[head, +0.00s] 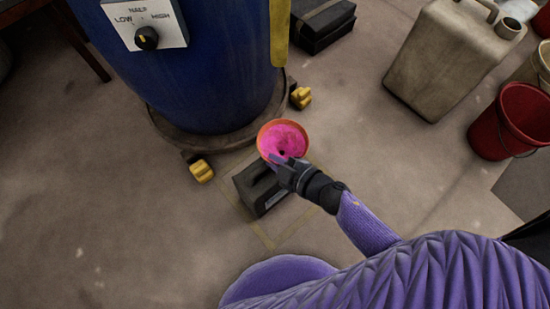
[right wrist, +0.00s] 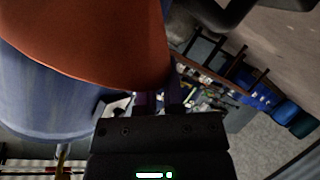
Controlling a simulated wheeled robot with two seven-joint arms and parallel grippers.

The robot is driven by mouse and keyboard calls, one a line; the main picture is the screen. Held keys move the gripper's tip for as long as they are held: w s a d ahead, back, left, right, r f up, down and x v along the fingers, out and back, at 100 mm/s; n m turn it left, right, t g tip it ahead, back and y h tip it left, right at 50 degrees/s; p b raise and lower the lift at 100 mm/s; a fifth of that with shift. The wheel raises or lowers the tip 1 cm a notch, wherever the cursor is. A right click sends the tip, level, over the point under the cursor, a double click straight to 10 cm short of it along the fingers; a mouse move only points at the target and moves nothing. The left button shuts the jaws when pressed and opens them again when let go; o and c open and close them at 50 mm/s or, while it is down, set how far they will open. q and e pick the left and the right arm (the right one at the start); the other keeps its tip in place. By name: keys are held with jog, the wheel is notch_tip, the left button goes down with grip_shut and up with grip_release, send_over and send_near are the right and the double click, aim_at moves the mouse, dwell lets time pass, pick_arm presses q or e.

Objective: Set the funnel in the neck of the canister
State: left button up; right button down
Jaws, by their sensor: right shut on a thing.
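The funnel (head: 283,136) is orange-rimmed with a bright pink inside and a dark hole at its bottom. My right gripper (head: 287,168) is shut on the near side of the funnel and holds it, mouth up, in front of the blue vat. In the right wrist view the funnel (right wrist: 100,40) fills the upper left as a large orange cone. The canister (head: 450,55) is beige and stands on the floor at the upper right, well apart from the funnel. Its open neck (head: 509,28) is at its top right. My left gripper is not in view.
A blue vat (head: 190,70) with a dial panel (head: 145,24) stands on a round base with yellow feet (head: 201,171). A black box (head: 260,188) lies below the funnel. A red bucket (head: 512,122) stands right of the canister.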

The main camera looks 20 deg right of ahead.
jog(key=shift+f, duration=0.45)
jog(key=c, duration=0.7)
grip_release()
jog(key=shift+o, duration=0.2)
